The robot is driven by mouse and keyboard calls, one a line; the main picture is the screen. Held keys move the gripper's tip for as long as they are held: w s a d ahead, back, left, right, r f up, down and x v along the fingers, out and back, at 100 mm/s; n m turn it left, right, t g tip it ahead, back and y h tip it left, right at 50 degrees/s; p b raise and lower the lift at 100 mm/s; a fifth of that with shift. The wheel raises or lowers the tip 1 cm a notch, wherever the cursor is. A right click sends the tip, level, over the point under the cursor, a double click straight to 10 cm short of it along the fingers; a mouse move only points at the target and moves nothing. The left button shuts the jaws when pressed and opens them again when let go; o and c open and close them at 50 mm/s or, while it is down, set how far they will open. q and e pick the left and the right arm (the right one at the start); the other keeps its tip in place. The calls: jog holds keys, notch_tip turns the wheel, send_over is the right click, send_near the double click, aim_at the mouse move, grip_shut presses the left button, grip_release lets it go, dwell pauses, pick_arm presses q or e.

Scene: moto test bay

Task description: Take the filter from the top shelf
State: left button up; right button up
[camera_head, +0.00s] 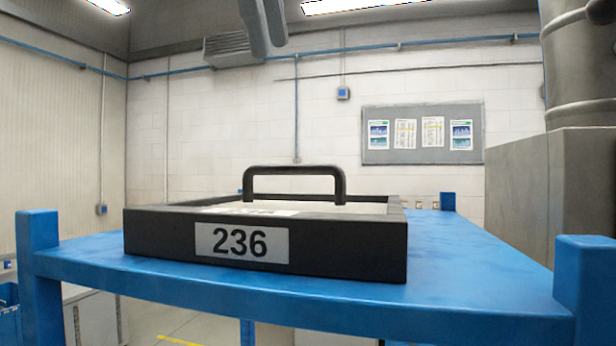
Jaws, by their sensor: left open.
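The filter (345,249) is a flat black-framed box with a white label reading 236 on its front and a black arched handle on top. It lies flat on the blue top shelf (470,257), near the front edge. Part of a pale top surface shows inside its frame. My right gripper is not in view.
Blue corner posts (38,270) and (584,290) stand up at the shelf's front corners. The shelf right of the filter is clear. A large grey machine or pipe housing (560,190) stands at the right. A notice board (422,150) hangs on the back wall.

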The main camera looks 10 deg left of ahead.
pick_arm(q)
send_near(294, 166)
jog(key=x, duration=0.3)
jog(key=shift+x, duration=2.65)
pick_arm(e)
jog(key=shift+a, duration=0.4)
pick_arm(q)
jog(key=shift+c, duration=0.3)
grip_shut()
jog(key=shift+r, duration=0.1)
